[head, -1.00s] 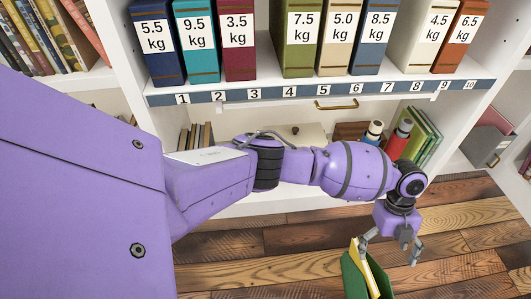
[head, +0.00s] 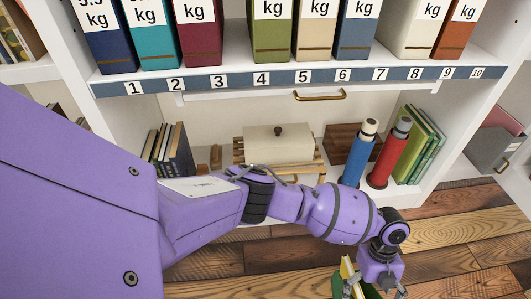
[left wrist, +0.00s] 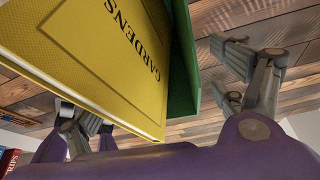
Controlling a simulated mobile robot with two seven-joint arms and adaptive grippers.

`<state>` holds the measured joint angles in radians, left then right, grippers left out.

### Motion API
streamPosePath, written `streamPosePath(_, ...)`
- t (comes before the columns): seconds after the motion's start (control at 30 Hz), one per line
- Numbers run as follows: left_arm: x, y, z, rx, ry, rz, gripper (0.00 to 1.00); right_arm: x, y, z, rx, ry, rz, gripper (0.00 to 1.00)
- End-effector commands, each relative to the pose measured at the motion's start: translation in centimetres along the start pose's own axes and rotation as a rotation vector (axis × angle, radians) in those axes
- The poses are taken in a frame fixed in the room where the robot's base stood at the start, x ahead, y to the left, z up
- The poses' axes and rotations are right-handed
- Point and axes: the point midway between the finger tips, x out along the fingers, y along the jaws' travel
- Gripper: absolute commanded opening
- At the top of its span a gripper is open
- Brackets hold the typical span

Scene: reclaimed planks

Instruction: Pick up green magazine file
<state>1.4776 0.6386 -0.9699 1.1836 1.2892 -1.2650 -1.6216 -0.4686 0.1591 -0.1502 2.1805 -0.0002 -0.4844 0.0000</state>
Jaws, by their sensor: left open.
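The green magazine file (head: 339,287) is at the bottom of the head view, over the plank floor and cut by the frame edge. A yellow book lettered GARDENS (left wrist: 110,60) stands in it. In the left wrist view the file's green wall (left wrist: 183,65) shows beside the book. My left gripper (head: 371,290) is open at the file, its fingers pointing down. In the left wrist view one finger shows on each side of book and file; I cannot tell whether they touch. The file's base is hidden. My right gripper is not in view.
A white shelf holds several binders with kg labels above a numbered strip (head: 300,78). Below stand a blue bottle (head: 357,155), a red bottle (head: 390,155), green books (head: 420,145) and a cream lidded box (head: 280,145). A grey file box (head: 493,150) is at right. Plank floor (head: 450,240) is clear.

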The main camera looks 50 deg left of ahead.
Motion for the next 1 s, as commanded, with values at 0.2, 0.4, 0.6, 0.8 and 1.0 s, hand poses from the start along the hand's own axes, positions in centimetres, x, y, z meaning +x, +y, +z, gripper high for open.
streamPosePath(0.2,1.39,-0.16,0.08,0.0,-0.002,-0.003,0.88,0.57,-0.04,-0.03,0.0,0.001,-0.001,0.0)
streamPosePath(0.4,1.28,-0.19,0.04,0.001,-0.002,-0.003,0.76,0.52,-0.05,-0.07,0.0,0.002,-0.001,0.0)
streamPosePath(0.6,1.28,-0.22,0.03,0.002,-0.002,-0.003,0.5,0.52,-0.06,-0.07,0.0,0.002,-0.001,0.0)
streamPosePath(0.8,1.32,-0.2,0.02,0.002,-0.002,-0.002,0.24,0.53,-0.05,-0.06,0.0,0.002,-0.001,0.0)
streamPosePath(1.0,1.21,-0.35,-0.07,0.003,-0.001,-0.005,0.09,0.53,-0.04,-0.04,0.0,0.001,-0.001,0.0)
